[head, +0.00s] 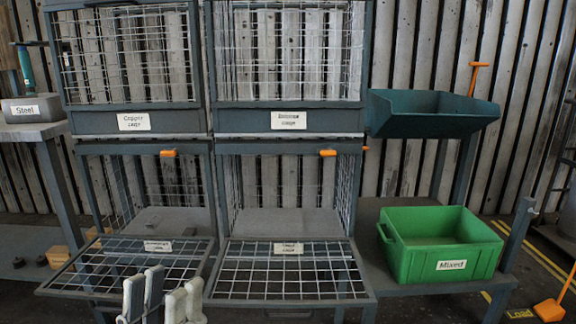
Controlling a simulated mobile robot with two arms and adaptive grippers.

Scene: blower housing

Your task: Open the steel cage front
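A rack holds two upper and two lower wire cages. The lower right cage has its mesh front (290,274) folded down and outward, roughly level; its small label (289,248) is too blurred to read surely, but it may be the steel cage. The lower left cage front (130,268) is folded down in the same way. My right gripper is out of view.
The upper cages (125,58) (288,52) are shut. Orange latches (168,153) (328,152) sit on the beam above the lower openings. A green Mixed crate (440,245) stands at right below a dark tray (432,113). A grey Steel bin (32,108) stands at left.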

